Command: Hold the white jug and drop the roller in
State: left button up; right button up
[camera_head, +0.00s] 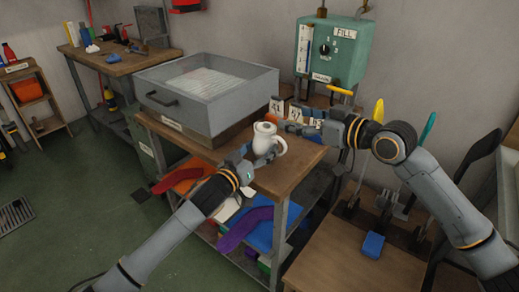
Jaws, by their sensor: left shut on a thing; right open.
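The white jug (264,140) stands upright near the front edge of the wooden bench, its handle on the right. My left gripper (262,161) is at the jug's lower front and is shut on it. My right gripper (284,126) comes in from the right and is open just right of the jug's rim. No roller can be made out clearly; the inside of the jug is not visible. A small pale shape shows just above the jug's mouth, too small to identify.
A grey drawer-like box (212,110) fills the bench's left part. Small numbered cards (296,112) stand behind my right gripper. A green FILL unit (334,48) is mounted behind. Coloured socks (245,228) lie on the shelf below. A blue block (373,245) sits on the right table.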

jog(key=shift+s+d+r, duration=0.15)
jog(key=shift+s+d, duration=0.25)
jog(key=shift+s, duration=0.05)
pick_arm(q)
jog(key=o, duration=1.4)
jog(key=v, duration=1.2)
jog(key=shift+a, duration=0.1)
jog(key=shift+f, duration=0.1)
